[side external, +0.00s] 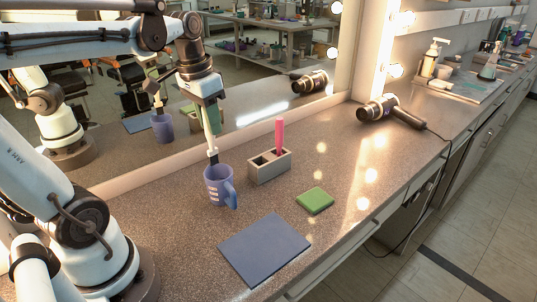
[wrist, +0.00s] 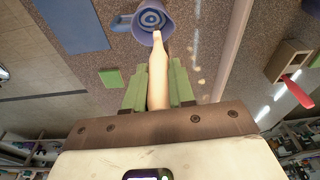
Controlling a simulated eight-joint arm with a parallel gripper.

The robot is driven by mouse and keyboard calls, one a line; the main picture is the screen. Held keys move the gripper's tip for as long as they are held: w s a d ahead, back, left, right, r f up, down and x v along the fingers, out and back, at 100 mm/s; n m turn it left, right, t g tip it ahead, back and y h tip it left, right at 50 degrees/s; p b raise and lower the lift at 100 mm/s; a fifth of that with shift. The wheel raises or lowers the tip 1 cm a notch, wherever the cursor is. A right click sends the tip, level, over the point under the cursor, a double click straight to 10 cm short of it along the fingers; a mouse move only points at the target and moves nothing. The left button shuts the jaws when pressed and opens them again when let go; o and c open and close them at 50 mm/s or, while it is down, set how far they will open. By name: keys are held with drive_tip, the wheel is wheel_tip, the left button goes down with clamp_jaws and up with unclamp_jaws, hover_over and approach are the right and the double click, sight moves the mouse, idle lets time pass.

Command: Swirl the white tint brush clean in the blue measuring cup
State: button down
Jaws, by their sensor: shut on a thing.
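My gripper (side external: 211,128) hangs over the counter with its green fingers shut on the white tint brush (side external: 213,154). The brush points down, and its lower end is at the mouth of the blue measuring cup (side external: 219,188). The cup stands upright, with its handle toward the front right. In the wrist view, the pale brush (wrist: 158,75) runs from between the green fingers to the cup (wrist: 153,12), where its tip overlaps the near rim and ringed interior. How deep the tip sits is hard to tell.
A grey holder (side external: 270,169) with a pink-handled tool (side external: 279,136) stands right of the cup. A green pad (side external: 314,200) and a blue-grey mat (side external: 264,248) lie in front. A hair dryer (side external: 390,112) lies farther right. A mirror (side external: 270,105) borders the counter behind.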

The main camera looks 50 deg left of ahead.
drive_tip(key=shift+r, duration=2.3)
